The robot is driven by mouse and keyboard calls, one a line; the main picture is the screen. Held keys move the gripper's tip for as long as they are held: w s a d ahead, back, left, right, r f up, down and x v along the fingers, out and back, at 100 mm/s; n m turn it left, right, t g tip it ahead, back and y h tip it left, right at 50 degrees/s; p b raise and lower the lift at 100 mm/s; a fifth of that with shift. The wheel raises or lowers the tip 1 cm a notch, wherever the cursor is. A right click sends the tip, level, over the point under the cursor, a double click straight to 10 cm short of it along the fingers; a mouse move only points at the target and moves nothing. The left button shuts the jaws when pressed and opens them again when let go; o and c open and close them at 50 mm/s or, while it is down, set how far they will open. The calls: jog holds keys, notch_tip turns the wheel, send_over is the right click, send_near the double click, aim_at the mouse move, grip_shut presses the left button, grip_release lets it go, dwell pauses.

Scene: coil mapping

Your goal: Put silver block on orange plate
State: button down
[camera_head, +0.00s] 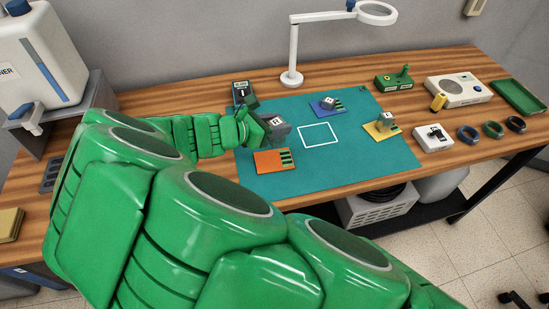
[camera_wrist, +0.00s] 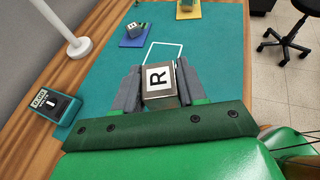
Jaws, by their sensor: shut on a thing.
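The silver block (camera_wrist: 160,84), a grey cube with a white label marked "R", sits between the two fingers of my gripper (camera_wrist: 158,74) in the wrist view. My gripper is shut on it. In the head view, my gripper (camera_head: 268,124) is at the left part of the teal mat, and the silver block (camera_head: 279,124) shows at its tip. The orange plate (camera_head: 268,161) lies flat on the mat, just below the block in the picture, with dark slots at its right end. The plate looks empty. I cannot see it in the wrist view.
A blue plate (camera_head: 318,109) and a yellow plate (camera_head: 375,133) each carry a small grey block. A white outlined square (camera_head: 319,134) on the teal mat (camera_head: 345,165) is empty.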

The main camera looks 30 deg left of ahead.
jog(key=shift+s+a+f, duration=0.15)
jog(key=shift+a+f, duration=0.05)
jog(key=shift+a, duration=0.05)
jog(key=shift+f, duration=3.8)
jog(key=shift+f, duration=0.1)
jog(key=c, duration=0.6)
grip_release()
jog(key=shift+c, duration=0.2)
jog(key=v, duration=0.7)
jog(key=shift+s, duration=0.25)
